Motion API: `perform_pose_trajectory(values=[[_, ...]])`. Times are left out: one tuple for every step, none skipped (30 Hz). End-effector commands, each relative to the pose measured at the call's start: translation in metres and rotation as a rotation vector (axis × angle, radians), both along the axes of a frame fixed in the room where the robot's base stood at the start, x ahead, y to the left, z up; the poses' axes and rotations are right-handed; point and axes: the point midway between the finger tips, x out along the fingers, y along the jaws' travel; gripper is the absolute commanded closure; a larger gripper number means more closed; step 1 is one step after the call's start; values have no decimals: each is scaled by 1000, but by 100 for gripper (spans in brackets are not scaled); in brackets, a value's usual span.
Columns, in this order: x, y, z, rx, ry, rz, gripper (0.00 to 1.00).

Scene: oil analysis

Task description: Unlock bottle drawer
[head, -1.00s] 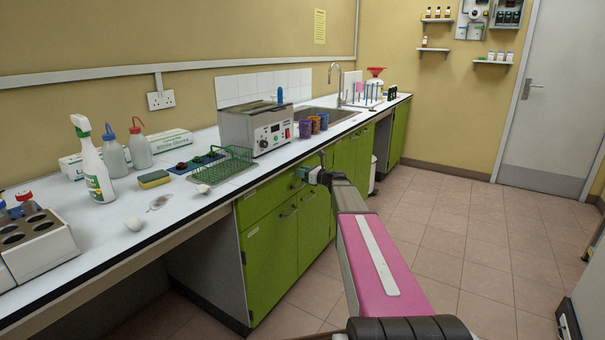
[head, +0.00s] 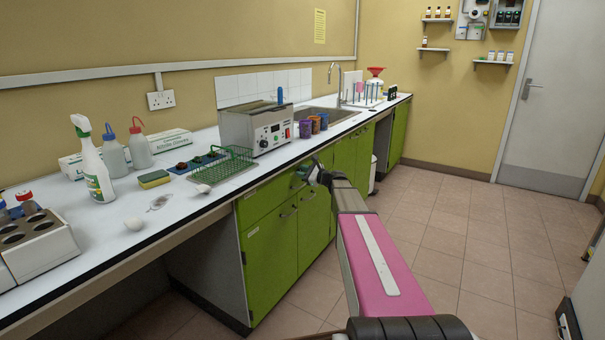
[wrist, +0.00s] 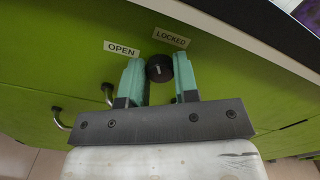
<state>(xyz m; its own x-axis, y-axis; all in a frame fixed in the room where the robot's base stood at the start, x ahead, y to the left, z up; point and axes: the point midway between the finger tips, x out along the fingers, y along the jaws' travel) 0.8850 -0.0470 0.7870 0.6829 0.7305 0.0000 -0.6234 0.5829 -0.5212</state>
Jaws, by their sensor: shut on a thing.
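My gripper (wrist: 159,72) has its two teal fingers on either side of a round black knob (wrist: 158,66) and is shut on it. The knob sits on a green drawer front and carries a short white mark. A white OPEN label (wrist: 121,48) is to the knob's upper left, and a white LOCKED label (wrist: 171,37) is above it, in the wrist view. In the head view my gripper (head: 306,174) is at the upper front of the green cabinet (head: 270,245), just under the counter edge. The knob is hidden there.
The white counter (head: 160,220) overhangs the green fronts. A heated bath (head: 255,127), a green wire rack (head: 222,165) and purple and orange cups (head: 305,129) stand on it. The tiled floor to the right is clear.

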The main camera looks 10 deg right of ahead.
Motion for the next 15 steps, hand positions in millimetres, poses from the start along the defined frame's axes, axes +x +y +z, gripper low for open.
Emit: perform_pose_trajectory(values=[[0, 0, 0, -31, -33, 0, 95], [0, 0, 0, -50, -53, 0, 95], [-1, 0, 0, -76, -82, 0, 95], [-1, 0, 0, -96, -102, 0, 95], [-1, 0, 0, -115, -123, 0, 95], [-1, 0, -1, -141, -151, 0, 95], [-1, 1, -1, -160, -172, 0, 95], [-1, 1, -1, -180, -192, 0, 95], [-1, 1, -1, -207, -220, 1, 95], [-1, 1, -1, -225, -241, 0, 95], [-1, 1, -1, -245, -261, 1, 95], [-1, 1, -1, -272, -290, 1, 95], [-1, 1, -1, -291, -310, 1, 95], [-1, 1, -1, -310, -331, 1, 95], [-1, 1, -1, -336, -359, 1, 95]])
